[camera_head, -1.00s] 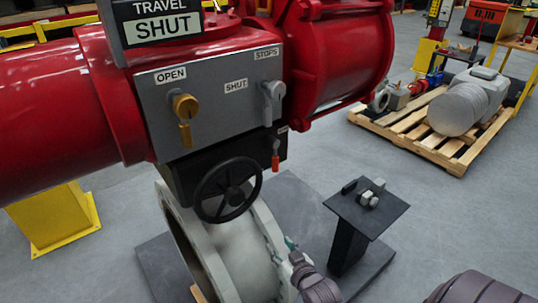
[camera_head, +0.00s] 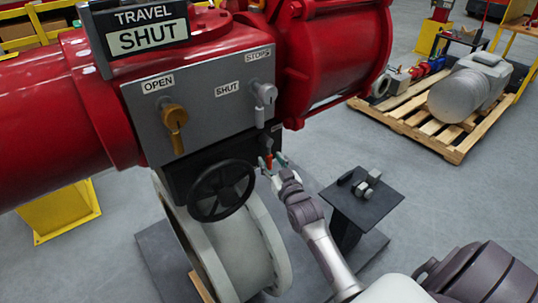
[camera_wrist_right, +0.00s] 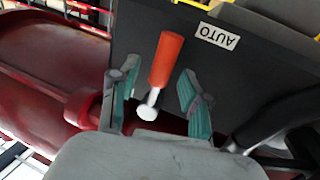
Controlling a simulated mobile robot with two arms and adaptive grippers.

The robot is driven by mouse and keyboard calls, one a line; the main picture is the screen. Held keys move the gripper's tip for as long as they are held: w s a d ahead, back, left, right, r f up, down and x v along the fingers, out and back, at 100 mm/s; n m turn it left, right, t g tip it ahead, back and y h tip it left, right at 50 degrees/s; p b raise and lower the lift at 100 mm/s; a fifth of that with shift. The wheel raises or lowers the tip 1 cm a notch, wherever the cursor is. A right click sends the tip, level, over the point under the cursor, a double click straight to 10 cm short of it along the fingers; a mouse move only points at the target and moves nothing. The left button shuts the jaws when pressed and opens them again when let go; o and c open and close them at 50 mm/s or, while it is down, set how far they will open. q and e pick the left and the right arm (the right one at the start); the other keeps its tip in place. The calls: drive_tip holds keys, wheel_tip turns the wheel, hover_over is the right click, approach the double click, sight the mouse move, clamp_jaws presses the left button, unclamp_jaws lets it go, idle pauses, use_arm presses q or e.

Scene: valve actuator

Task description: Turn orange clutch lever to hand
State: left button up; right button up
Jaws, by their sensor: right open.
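The orange clutch lever (camera_wrist_right: 166,60) hangs on the dark box below the grey panel, with a pale round end (camera_wrist_right: 147,112). In the head view the lever (camera_head: 268,160) is small and partly hidden by my right gripper (camera_head: 272,166). In the right wrist view, my right gripper (camera_wrist_right: 160,100) is open. Its two teal-padded fingers stand on either side of the lever, with gaps visible, so I see no grip on it. An "AUTO" label (camera_wrist_right: 219,36) is beside the lever. My left gripper is not in view.
A black handwheel (camera_head: 221,190) is left of my right gripper. A grey handle (camera_head: 263,100) is above it, and a yellow handle (camera_head: 174,125) is further left. A small dark stand (camera_head: 362,197) with fittings is to the right. A loaded pallet (camera_head: 447,146) is behind.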

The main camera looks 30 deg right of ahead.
drive_tip(key=shift+w+d, duration=0.2)
drive_tip(key=shift+w, duration=0.85)
clamp_jaws()
